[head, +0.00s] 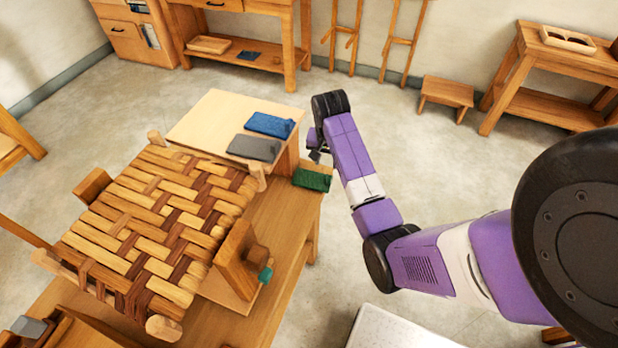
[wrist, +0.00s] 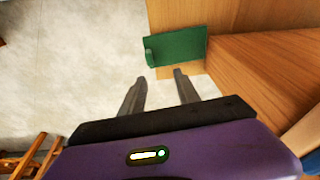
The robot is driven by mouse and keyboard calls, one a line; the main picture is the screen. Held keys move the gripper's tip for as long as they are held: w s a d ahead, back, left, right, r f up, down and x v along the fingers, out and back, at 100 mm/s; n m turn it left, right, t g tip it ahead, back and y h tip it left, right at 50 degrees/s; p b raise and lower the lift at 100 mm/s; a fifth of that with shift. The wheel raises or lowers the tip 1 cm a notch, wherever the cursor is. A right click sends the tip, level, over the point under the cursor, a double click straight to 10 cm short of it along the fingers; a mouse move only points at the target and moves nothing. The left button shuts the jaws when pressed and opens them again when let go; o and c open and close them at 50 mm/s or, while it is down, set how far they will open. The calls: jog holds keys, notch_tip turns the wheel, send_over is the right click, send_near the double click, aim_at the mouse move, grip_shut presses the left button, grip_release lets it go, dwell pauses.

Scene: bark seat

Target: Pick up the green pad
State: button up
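The green pad (head: 311,180) lies on the corner of the wooden bench, below the raised pale board. In the wrist view the green pad (wrist: 178,47) lies flat near the bench edge, just beyond the fingertips. My gripper (wrist: 154,77) is open and empty, its two dark fingers apart and pointing toward the pad without touching it. In the head view my gripper (head: 316,156) is small and partly hidden by my purple arm, just above the pad.
A blue pad (head: 269,125) and a grey pad (head: 254,147) lie on the pale raised board (head: 215,115). A woven bark seat (head: 160,225) fills the bench's left. A wooden block wall (wrist: 265,65) stands right of the green pad. Open floor (wrist: 70,60) lies left.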

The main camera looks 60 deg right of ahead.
aim_at(330, 178)
jog(key=shift+m+g+y, duration=0.3)
jog(key=shift+m, duration=0.1)
jog(key=shift+s+f+p, duration=0.2)
jog(key=shift+s+f, duration=0.05)
jog(key=shift+f, duration=1.1)
jog(key=shift+s+f+p, duration=0.15)
jog(key=shift+s+f, duration=0.05)
jog(key=shift+f, duration=1.1)
jog(key=shift+s+f+p, duration=0.2)
jog(key=shift+s+f, duration=0.05)
jog(key=shift+f, duration=1.1)
grip_shut()
